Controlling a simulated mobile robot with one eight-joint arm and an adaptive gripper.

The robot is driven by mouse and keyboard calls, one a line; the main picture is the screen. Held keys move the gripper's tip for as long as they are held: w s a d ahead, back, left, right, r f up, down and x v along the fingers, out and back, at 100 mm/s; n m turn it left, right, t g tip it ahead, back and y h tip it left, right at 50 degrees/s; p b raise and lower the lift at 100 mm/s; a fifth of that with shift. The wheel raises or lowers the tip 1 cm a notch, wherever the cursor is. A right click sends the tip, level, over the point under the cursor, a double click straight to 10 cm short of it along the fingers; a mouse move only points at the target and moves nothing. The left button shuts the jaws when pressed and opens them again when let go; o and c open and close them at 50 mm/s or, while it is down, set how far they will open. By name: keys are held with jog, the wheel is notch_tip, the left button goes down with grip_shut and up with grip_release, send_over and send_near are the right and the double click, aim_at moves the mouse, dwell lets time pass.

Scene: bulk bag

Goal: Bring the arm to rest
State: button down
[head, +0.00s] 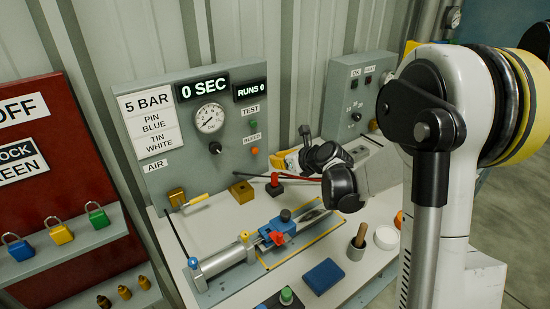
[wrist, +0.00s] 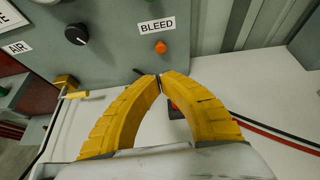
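My gripper (wrist: 160,80) has two curved yellow fingers in the wrist view, and their tips meet with nothing visible held between them. In the head view the yellow of my gripper (head: 281,160) shows just right of the grey panel (head: 170,185), above the white bench top (head: 215,222). The fingertips appear just below the orange bleed button (wrist: 161,47) in the wrist view. A red knob on a black base (wrist: 174,107) is partly hidden behind the fingers; it also shows below my gripper in the head view (head: 274,183).
A valve rig with a blue block (head: 282,227) lies along the bench. A smaller control box (head: 357,95) is at the back right.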

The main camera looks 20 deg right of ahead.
jog(key=s+a+r+n+g+h, duration=0.1)
jog(key=s+a+r+n, duration=0.25)
jog(key=s+n, duration=0.5)
jog(key=s+a+r+n+g+h, duration=0.15)
jog(key=s+r+n, duration=0.25)
jog(key=s+n, duration=0.45)
jog(key=s+d+f+n+g+h, duration=0.1)
jog(key=s+f+n+g+h, duration=0.1)
jog(key=s+n, duration=1.2)
jog(key=s, duration=0.3)
jog(key=shift+d+n, duration=0.25)
jog(key=shift+n, duration=0.15)
